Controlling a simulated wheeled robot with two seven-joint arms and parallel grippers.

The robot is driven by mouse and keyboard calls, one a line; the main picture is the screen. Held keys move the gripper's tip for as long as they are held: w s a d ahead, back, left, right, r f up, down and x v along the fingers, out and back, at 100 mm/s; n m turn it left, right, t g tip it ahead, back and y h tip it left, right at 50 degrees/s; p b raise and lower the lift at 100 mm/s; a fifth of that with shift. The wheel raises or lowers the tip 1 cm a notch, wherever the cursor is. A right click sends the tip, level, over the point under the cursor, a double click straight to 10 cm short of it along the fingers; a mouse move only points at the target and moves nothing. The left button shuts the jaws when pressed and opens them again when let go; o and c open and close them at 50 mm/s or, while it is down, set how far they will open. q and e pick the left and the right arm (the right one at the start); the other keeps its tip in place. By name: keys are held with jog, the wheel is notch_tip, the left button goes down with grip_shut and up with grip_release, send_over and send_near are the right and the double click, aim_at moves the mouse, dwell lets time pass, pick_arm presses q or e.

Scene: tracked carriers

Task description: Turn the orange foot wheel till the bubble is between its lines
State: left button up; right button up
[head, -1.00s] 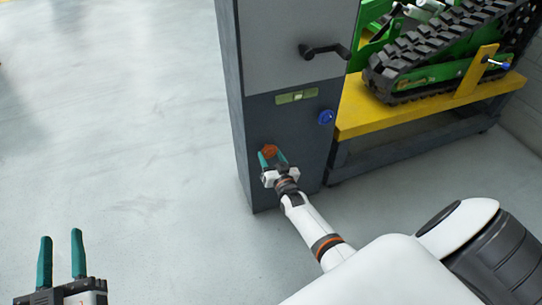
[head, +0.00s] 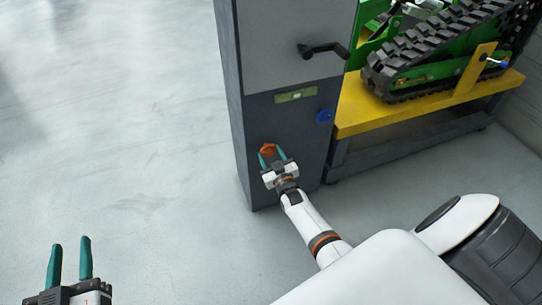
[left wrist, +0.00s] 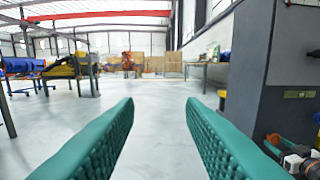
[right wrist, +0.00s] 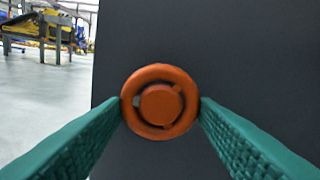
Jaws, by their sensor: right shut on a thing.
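The orange foot wheel (head: 267,150) sits low on the front of the dark grey cabinet (head: 285,133). In the right wrist view the orange foot wheel (right wrist: 160,101) is a round ring with a hub. My right gripper (head: 271,155) is shut on it, one teal finger on each side of the rim. The level (head: 296,95), a green strip with a pale window, is above the wheel; the bubble and its lines are too small to read. My left gripper (head: 70,262) is open and empty, at the lower left over the floor.
A blue knob (head: 325,116) and a black crank handle (head: 323,49) stick out from the cabinet. A yellow-topped bench (head: 430,106) with a green tracked carrier (head: 430,60) stands to the right. The floor to the left is clear.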

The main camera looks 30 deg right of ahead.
jog(key=shift+f, duration=0.1)
jog(key=o, duration=1)
jog(key=shift+c, duration=0.2)
jog(key=shift+s, duration=0.25)
pick_arm(q)
jog(key=s+a+f+g+y+p, duration=0.3)
jog(key=s+f+g, duration=0.6)
jog(key=f, duration=0.3)
jog(key=shift+a+n+g+p, duration=0.3)
jog(key=shift+a+g+p, duration=0.2)
jog(key=shift+a+g, duration=0.25)
pick_arm(e)
jog(key=v, duration=1.1)
jog(key=shift+s, duration=0.25)
pick_arm(q)
jog(key=shift+d+f, duration=0.1)
pick_arm(e)
jog(key=shift+a, duration=0.1)
